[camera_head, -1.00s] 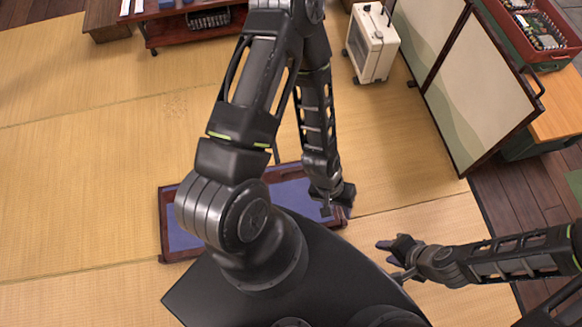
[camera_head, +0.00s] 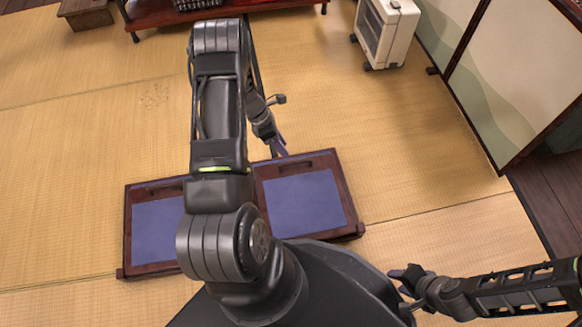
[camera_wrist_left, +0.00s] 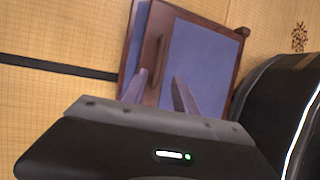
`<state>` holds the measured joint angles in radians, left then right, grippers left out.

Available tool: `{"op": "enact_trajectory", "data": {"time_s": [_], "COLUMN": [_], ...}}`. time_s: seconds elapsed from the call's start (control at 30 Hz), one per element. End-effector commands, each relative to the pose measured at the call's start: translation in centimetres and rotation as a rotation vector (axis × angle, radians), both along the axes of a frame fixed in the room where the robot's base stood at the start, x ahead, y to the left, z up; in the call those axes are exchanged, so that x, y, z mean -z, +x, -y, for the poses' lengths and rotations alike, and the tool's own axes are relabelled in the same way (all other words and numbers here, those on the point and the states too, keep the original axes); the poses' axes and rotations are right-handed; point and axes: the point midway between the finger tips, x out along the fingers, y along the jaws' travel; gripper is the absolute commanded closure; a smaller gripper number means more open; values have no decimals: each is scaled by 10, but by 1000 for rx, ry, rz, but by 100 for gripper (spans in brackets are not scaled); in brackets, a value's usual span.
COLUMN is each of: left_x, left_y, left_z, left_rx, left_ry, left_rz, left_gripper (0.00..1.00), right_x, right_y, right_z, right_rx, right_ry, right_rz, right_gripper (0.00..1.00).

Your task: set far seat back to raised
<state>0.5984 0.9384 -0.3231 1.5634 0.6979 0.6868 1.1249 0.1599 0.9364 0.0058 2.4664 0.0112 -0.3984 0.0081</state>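A low dark-wood unit with two blue-purple panels stands on the mat. Its right panel (camera_head: 304,204) lies flat, with a dark handle bar (camera_head: 296,168) near its rear edge. The left panel (camera_head: 156,230) is partly hidden by my arm. I cannot tell which part is the far seat back. My left gripper (camera_head: 279,147) is at the unit's rear edge. In the left wrist view its two fingers (camera_wrist_left: 160,90) are apart and empty, in front of the handle bar (camera_wrist_left: 153,62) and a blue panel (camera_wrist_left: 205,62). My right gripper (camera_head: 398,281) is open and empty, right of the unit.
A white heater (camera_head: 384,33) stands at the back right, beside a folding screen (camera_head: 513,75). A low red-brown table (camera_head: 235,8) and a wooden box (camera_head: 86,14) are at the back. The tatami between them and the unit is clear.

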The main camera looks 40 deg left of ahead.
Motion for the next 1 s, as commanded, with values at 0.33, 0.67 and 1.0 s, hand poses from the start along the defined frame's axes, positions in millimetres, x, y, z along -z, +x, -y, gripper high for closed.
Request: {"op": "enact_trajectory", "data": {"time_s": [0.33, 0.67, 1.0], "left_x": [0, 28, 69], "left_y": [1, 5, 15], "left_z": [-3, 9, 26], "left_rx": [-14, -11, -11], "left_ry": [-4, -5, -4], "left_rz": [0, -2, -1], "left_gripper": [66, 66, 66], "right_x": [1, 16, 32], "right_y": [1, 2, 6], "right_z": [0, 0, 1], "right_rx": [1, 2, 6], "right_ry": [0, -1, 3], "right_rz": [2, 6, 8], "right_gripper": [64, 64, 64]}}
